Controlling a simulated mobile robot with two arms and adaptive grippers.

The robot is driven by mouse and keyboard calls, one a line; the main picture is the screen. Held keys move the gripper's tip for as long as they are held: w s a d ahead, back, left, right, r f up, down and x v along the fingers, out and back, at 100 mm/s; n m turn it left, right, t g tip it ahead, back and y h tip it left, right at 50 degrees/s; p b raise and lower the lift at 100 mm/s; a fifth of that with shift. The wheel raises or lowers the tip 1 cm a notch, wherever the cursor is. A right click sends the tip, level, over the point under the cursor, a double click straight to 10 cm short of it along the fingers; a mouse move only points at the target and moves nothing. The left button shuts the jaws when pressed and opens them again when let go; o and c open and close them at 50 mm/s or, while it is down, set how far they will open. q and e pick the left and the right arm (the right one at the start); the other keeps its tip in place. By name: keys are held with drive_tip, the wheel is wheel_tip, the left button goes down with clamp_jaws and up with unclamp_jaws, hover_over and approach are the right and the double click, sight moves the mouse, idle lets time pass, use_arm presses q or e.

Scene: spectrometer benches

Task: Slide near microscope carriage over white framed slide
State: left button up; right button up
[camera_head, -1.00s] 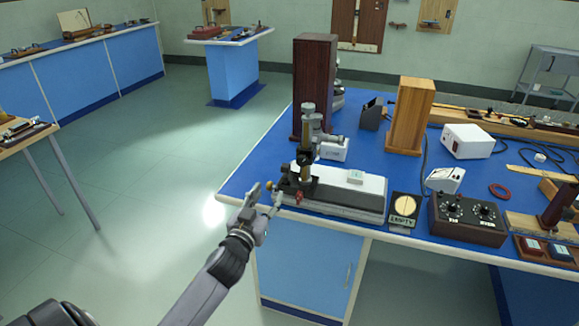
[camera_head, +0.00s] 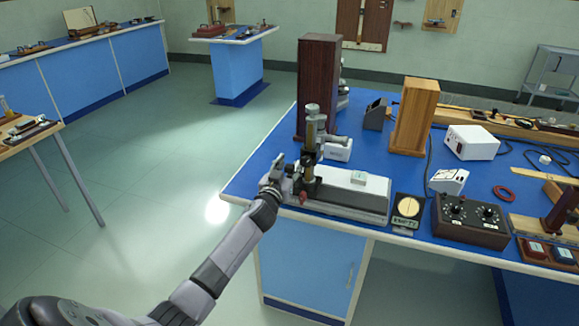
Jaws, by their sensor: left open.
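The near microscope carriage (camera_head: 310,170) is a dark base with an upright brass and grey tube. It stands at the left end of a long white-topped bed (camera_head: 338,203) near the front edge of the blue bench. The white framed slide (camera_head: 358,178) lies on the bed to the right of the carriage, with a clear gap between them. My left gripper (camera_head: 281,168) is open at the left side of the carriage, close to its base. I cannot tell whether it touches. My right gripper is out of view.
A dark wooden tower (camera_head: 318,85) and a light wooden block (camera_head: 414,115) stand behind on the bench.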

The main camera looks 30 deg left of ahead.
use_arm(q)
drive_tip(key=shift+c, duration=0.3)
clamp_jaws()
idle(0.3)
idle(0.3)
